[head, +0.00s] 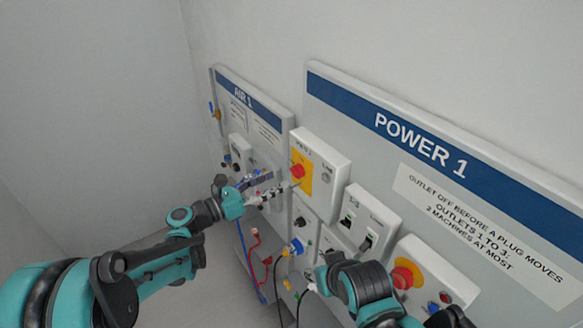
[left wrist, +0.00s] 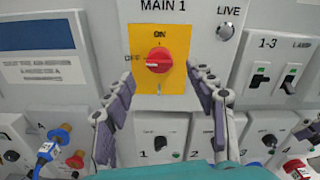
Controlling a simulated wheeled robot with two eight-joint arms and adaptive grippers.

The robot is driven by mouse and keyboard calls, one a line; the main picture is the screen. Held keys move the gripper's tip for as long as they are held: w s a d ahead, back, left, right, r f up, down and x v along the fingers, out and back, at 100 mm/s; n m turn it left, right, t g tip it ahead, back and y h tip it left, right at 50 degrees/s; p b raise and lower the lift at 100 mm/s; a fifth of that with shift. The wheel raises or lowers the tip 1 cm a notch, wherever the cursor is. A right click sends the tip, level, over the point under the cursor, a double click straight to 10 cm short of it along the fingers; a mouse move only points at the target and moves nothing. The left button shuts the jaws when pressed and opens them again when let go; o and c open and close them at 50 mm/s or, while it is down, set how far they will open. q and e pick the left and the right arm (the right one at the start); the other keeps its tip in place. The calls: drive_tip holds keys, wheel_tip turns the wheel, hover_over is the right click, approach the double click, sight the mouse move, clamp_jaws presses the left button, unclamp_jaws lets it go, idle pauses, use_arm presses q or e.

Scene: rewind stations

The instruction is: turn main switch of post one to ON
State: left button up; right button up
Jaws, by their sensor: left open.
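The main switch (left wrist: 158,62) is a red rotary knob on a yellow plate under the label MAIN 1. Its handle lies about level, toward the OFF mark at its left; ON is at the top. In the head view the red knob (head: 297,171) shows on its white box on the POWER 1 board (head: 400,110). My left gripper (left wrist: 165,88) is open and empty. Its two fingers stand apart below and to either side of the knob, not closed on it. It also shows in the head view (head: 280,184). My right gripper (head: 319,281) is low by the board, its fingers mostly hidden.
A LIVE lamp (left wrist: 225,31) is right of the switch. A breaker box (head: 367,222) and a red emergency button (head: 403,278) are farther right. Outlets with plugs and cables, including a blue plug (head: 293,247), sit below. The AIR 1 board (head: 250,105) is at the left.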

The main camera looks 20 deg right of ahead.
sight(292, 173)
use_arm(q)
drive_tip(key=x, duration=0.7)
drive_tip(key=shift+a+f, duration=0.1)
drive_tip(key=shift+f, duration=0.05)
drive_tip(key=shift+c, duration=0.4)
drive_tip(key=c, duration=1.1)
